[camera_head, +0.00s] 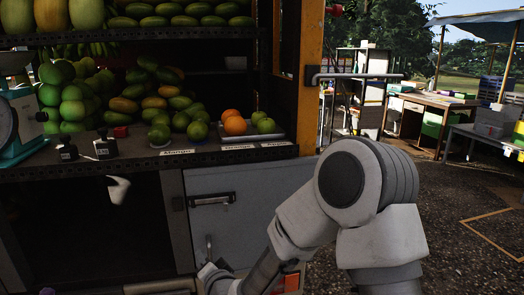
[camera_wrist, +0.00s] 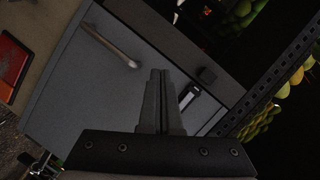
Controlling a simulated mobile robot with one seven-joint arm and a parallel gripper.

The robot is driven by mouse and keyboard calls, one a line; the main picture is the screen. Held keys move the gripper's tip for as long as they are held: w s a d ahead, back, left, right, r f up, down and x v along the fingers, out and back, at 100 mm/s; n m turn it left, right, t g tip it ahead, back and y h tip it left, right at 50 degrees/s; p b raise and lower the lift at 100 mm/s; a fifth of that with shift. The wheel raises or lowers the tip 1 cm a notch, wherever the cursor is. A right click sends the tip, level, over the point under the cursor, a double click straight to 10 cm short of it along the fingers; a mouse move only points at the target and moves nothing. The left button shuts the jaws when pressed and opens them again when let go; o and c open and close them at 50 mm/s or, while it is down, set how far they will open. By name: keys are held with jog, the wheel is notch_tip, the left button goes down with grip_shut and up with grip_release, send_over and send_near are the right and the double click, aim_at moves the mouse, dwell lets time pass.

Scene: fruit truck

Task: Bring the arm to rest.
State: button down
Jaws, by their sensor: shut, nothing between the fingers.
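My gripper (camera_wrist: 160,78) shows in the wrist view with its two fingers together, shut and empty. It points at the grey door (camera_wrist: 85,75) of the truck, apart from the shelf goods. In the head view my arm bends down at the right front, and its lower end runs to the bottom edge before the same grey door (camera_head: 240,225). My fingers cannot be made out there.
The counter (camera_head: 225,153) above holds oranges (camera_head: 235,125), limes and mangoes, with a scale (camera_head: 12,115) at the left. An orange post (camera_head: 312,75) and a metal bar (camera_head: 355,77) stand near my arm. Gravel ground at the right is open, with desks beyond.

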jog(key=s+d+r+n+g+h, duration=0.25)
jog(key=d+r, duration=0.25)
jog(key=d, duration=0.3)
jog(key=s+d+r+n+g+h, duration=0.1)
jog(key=s+d+r+n+h, duration=0.25)
jog(key=d, duration=0.55)
jog(key=s+d+r+g+h, duration=0.1)
jog(key=s+d+r+g, duration=0.15)
jog(key=s+d, duration=0.55)
jog(key=s+d+r+g, duration=0.1)
jog(key=s+d+r, duration=0.25)
jog(key=s, duration=0.85)
notch_tip(320, 180, up, 14)
jog(key=p, duration=1.4)
jog(key=shift+s+d+r+g+p, duration=0.15)
jog(key=shift+d+r+g+p, duration=0.05)
jog(key=shift+d+g+p, duration=0.15)
